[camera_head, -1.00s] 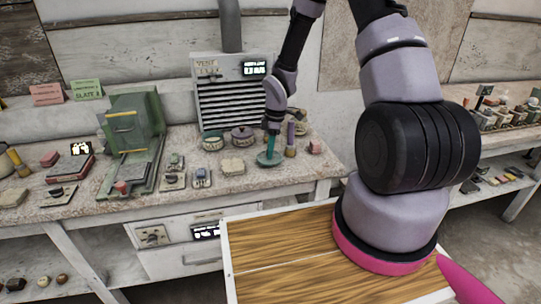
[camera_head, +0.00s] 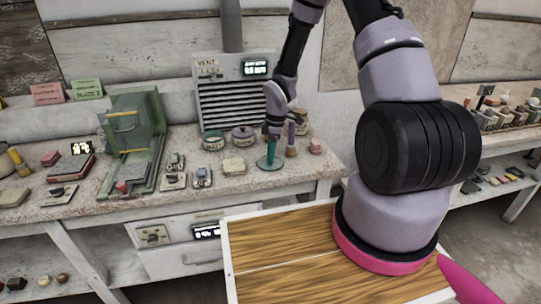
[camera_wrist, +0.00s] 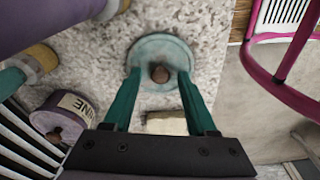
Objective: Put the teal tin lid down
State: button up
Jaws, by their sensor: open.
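The teal tin lid (camera_head: 267,164) lies flat on the speckled worktop near its front edge, to the right of a pale block. In the wrist view the lid (camera_wrist: 160,49) is a round disc with a brown knob in its middle. My gripper (camera_wrist: 159,73) is open, with one teal finger on each side of the knob and a gap visible to either side. In the head view my gripper (camera_head: 272,143) points down right above the lid. The lid's near part is partly covered by the fingers in the wrist view.
A purple tin (camera_head: 243,137) and a teal tin (camera_head: 213,141) stand behind and left of the lid. The pale block (camera_head: 233,166) sits left. A brush (camera_head: 291,140) stands close on the right, a pink block (camera_head: 315,146) beyond it.

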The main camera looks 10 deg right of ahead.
notch_tip(320, 180, up, 12)
jog(key=d, duration=0.2)
notch_tip(320, 180, up, 10)
jog(key=r+m+t+h, duration=0.1)
jog(key=m+t, duration=0.1)
jog(key=m, duration=0.3)
send_over(275, 162)
jog(key=s+d, duration=0.2)
jog(key=d, duration=0.1)
jog(key=s+d+r+m+t+y, duration=0.1)
jog(key=s+r+m+t, duration=0.4)
jog(key=s+r+m, duration=1)
jog(key=s+r, duration=0.4)
jog(key=r, duration=0.2)
jog(key=shift+s+y, duration=0.3)
jog(key=shift+s, duration=0.1)
